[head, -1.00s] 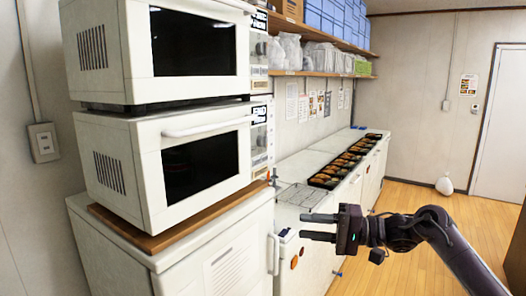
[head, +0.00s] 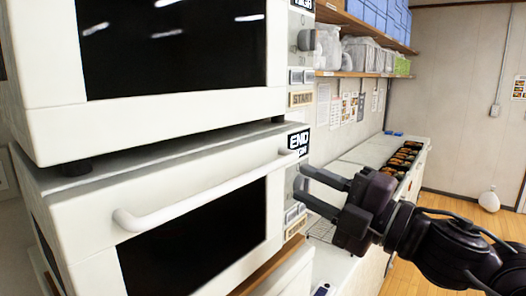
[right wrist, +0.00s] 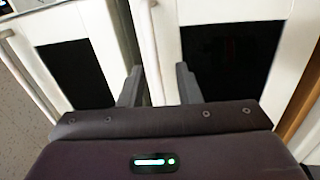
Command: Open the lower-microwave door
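The lower microwave (head: 85,270) is white with a dark window, and its door looks closed. Its white bar handle (head: 205,190) runs along the top of the door. My right gripper (head: 300,178) is open and empty by the handle's right end, in front of the control panel. In the right wrist view the handle (right wrist: 149,50) passes between the two spread fingers (right wrist: 158,70) and the lower door's dark window (right wrist: 225,62) lies to the right. I cannot tell whether the fingers touch the handle. My left gripper is not in view.
The upper microwave (head: 60,125) is stacked directly above, closed. A wooden board (head: 265,270) lies under the lower microwave. A white counter (head: 360,150) with several food trays (head: 402,155) runs back at the right. Shelves (head: 360,74) hang above it.

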